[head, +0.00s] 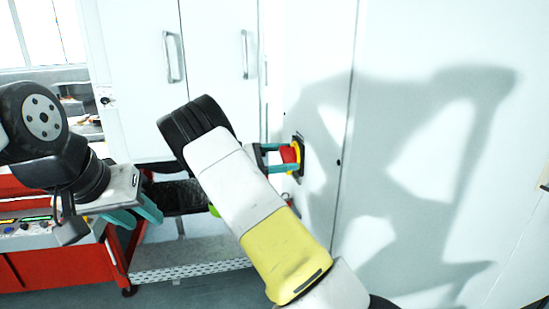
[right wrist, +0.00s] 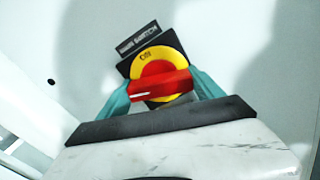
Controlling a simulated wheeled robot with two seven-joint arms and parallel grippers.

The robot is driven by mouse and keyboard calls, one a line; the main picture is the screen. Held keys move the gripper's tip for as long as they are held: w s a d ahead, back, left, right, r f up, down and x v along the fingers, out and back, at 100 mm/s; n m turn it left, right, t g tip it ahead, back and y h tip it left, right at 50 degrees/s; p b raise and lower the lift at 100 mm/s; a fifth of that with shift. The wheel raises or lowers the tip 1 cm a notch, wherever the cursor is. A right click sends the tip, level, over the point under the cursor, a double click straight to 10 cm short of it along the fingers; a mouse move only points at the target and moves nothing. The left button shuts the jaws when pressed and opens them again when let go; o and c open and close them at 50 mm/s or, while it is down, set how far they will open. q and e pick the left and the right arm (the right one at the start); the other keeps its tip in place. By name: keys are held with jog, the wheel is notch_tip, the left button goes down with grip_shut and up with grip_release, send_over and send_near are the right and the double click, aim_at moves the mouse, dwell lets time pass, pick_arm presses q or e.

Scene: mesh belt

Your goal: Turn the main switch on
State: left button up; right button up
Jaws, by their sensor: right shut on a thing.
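The main switch is a red knob (right wrist: 160,86) on a yellow disc (right wrist: 147,58) with a black backing plate, on a white cabinet wall. A black label above it reads "MAIN SWITCH", and "ON" shows on the disc's upper part. The knob also shows in the head view (head: 288,154). My right gripper (head: 280,156) has its teal fingers on either side of the knob, shut on it; the fingers also show in the right wrist view (right wrist: 162,92). The knob's white mark points left, slightly down, in that view. My left gripper (head: 138,216) hangs at the left; its finger gap is unclear.
White cabinet doors (head: 215,60) with handles stand behind my right arm. A red cart (head: 60,268) with buttons on top is at lower left, by a perforated metal step (head: 190,268). The wall right of the switch is clear, with my arm's shadow on it.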

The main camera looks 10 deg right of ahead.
jog(key=m, duration=1.4)
jog(key=shift+m, duration=0.3)
dwell(0.4)
jog(key=o, duration=1.4)
jog(key=shift+c, duration=0.2)
